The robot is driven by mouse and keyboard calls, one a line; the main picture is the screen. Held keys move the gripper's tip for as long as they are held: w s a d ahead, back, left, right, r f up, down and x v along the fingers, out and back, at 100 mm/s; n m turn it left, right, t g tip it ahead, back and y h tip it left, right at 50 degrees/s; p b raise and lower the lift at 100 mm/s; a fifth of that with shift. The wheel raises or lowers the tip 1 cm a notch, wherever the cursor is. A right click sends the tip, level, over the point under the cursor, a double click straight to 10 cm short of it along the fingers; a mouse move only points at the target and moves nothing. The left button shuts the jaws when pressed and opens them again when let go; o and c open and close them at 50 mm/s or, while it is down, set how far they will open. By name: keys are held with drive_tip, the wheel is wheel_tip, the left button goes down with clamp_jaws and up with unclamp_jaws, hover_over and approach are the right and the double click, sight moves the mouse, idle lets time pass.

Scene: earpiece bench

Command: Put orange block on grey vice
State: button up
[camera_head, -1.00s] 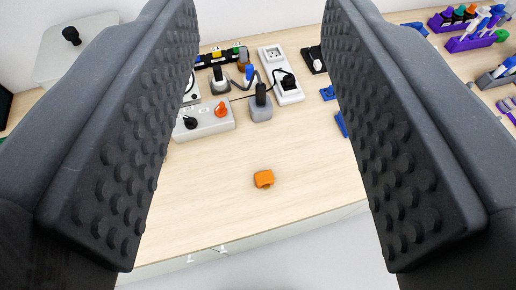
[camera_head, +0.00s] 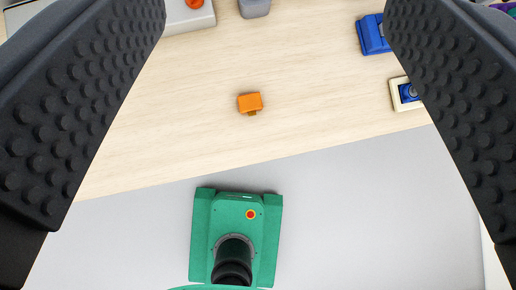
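The orange block (camera_head: 249,103) lies on the light wooden bench top (camera_head: 170,135), near its front edge. It is small, with a short stub on its front side. My gripper (camera_head: 275,20) is open and empty, with its two dark studded fingers wide apart at the left and right of the picture. The block shows between the fingers and touches neither. A grey object (camera_head: 254,8) is cut off by the top edge; I cannot tell whether it is the grey vice.
A light grey box with an orange knob (camera_head: 194,3) is at the top left. A blue part (camera_head: 372,35) and a cream-framed blue part (camera_head: 407,94) lie at the right. The bench around the block is clear. My green base shows below, on the grey floor (camera_head: 370,215).

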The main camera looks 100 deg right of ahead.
drive_tip(key=w+f+n+g+p, duration=0.1)
drive_tip(key=w+f+g, duration=0.15)
drive_tip(key=f, duration=0.45)
drive_tip(key=w+f+g, duration=0.2)
drive_tip(key=f+g, duration=0.1)
drive_tip(key=f, duration=0.3)
drive_tip(key=n+g+p, duration=0.1)
drive_tip(key=g+p, duration=0.1)
drive_tip(key=g, duration=0.3)
hover_over(250, 102)
wheel_tip(250, 102, down, 13)
drive_tip(key=f, duration=0.7)
drive_tip(key=shift+d+f+b, duration=0.25)
drive_tip(key=shift+f+b, duration=0.1)
drive_tip(key=shift+b, duration=0.05)
drive_tip(key=shift+a+f, duration=0.15)
drive_tip(key=shift+f, duration=1.3)
drive_tip(key=shift+a+f, duration=0.1)
drive_tip(key=shift+f, duration=1.3)
drive_tip(key=shift+r, duration=0.1)
drive_tip(key=c, duration=1.2)
drive_tip(key=shift+o, duration=0.2)
